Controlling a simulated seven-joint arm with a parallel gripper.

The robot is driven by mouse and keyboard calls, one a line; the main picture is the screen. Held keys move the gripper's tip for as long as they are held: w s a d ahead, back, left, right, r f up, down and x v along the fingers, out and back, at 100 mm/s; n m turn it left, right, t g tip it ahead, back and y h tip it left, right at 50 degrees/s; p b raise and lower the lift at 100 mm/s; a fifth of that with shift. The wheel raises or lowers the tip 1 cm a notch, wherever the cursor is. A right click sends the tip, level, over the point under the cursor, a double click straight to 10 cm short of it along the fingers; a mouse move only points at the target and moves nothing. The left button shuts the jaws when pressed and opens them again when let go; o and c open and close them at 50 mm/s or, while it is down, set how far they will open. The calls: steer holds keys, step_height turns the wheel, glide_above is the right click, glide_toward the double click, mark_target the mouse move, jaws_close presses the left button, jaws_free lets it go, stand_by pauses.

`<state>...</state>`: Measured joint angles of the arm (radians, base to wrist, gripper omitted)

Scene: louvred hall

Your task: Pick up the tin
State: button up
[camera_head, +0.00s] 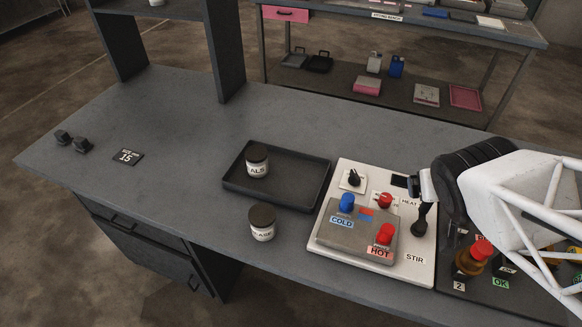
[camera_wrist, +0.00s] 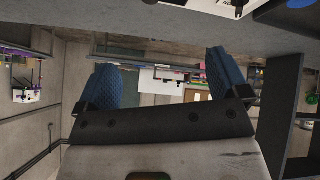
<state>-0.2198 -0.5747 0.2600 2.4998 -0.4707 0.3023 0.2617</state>
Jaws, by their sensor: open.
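Two tins with dark lids and white labels are in the head view. One tin (camera_head: 257,162), its label reading "ALS" in part, stands upright in the dark tray (camera_head: 232,184). The other tin (camera_head: 262,223), its label ending in "EASE", stands upright on the grey bench in front of the tray. My gripper (camera_wrist: 162,82) shows two blue padded fingers spread apart with nothing between them in the wrist view. In the head view my arm is at the right, over the control panels and well away from both tins. Neither tin shows clearly in the wrist view.
A pale panel (camera_head: 330,255) with knobs, buttons and a black lever (camera_head: 421,219) is right of the tray. A dark panel (camera_head: 452,290) with a red button is farther right. Dark weights (camera_head: 72,141) and a "15" sign (camera_head: 127,157) are at left. The bench's middle left is clear.

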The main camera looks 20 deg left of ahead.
mark_target(264, 215)
steer(key=a+f+n+y, duration=0.1)
steer(key=a+n+y, duration=0.1)
steer(key=a, duration=0.3)
steer(key=a+f+n+y, duration=0.2)
steer(key=a, duration=0.2)
steer(key=a+f+n+y, duration=0.2)
steer(key=a, duration=0.3)
steer(key=shift+a+t, duration=0.35)
steer(key=shift+t, duration=0.05)
steer(key=s+a+y, duration=0.1)
steer(key=a, duration=0.1)
steer(key=s+a+f+n+g+y, duration=0.1)
steer(key=a, duration=0.1)
steer(key=s+a+f+n+g+y, duration=0.1)
steer(key=shift+s+a+f, duration=0.1)
steer(key=shift+s+a, duration=0.1)
steer(key=shift+a, duration=0.2)
steer(key=s+a+f+n+g+y, duration=0.3)
steer(key=s+a+g, duration=0.1)
steer(key=s+a, duration=0.2)
steer(key=shift+s+n, duration=0.3)
steer(key=shift+s, duration=0.4)
steer(key=shift+x, duration=1.25)
steer(key=shift+a, duration=0.1)
steer(key=shift+x, duration=2.5)
